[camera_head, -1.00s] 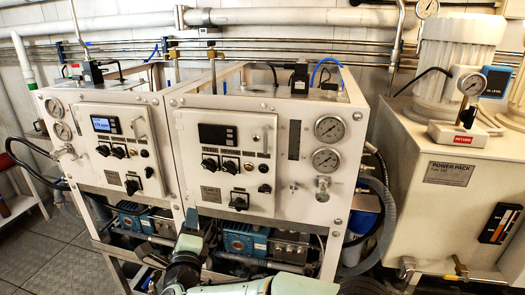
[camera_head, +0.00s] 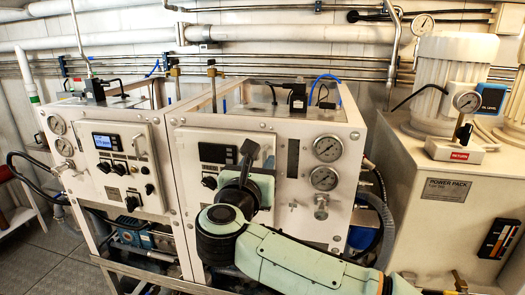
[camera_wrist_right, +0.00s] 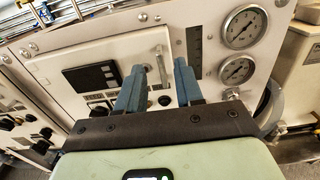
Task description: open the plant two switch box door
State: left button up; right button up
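The plant two switch box door (camera_head: 186,147) is the pale panel on the front of the right-hand unit, with a dark display and black knobs. It looks closed. In the wrist view the door (camera_wrist_right: 55,68) shows its display at left, and a pale upright handle (camera_wrist_right: 162,70) stands between my fingers. My right gripper (camera_head: 246,150) is in front of the door's right part in the head view and hides much of it. In the wrist view the right gripper (camera_wrist_right: 160,68) has its two blue fingers apart, with the handle between them; contact cannot be told. My left gripper is not in view.
Two pressure gauges (camera_head: 327,148) and a small valve (camera_head: 321,203) sit right of the door. The plant one box (camera_head: 118,165) is at left. The power pack (camera_head: 430,210) stands at right. Pipes run along the back wall.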

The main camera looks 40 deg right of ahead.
aim_at(264, 153)
jog(key=shift+p+x, duration=0.4)
jog(key=shift+x, duration=1.5)
jog(key=shift+a, duration=0.1)
grip_shut()
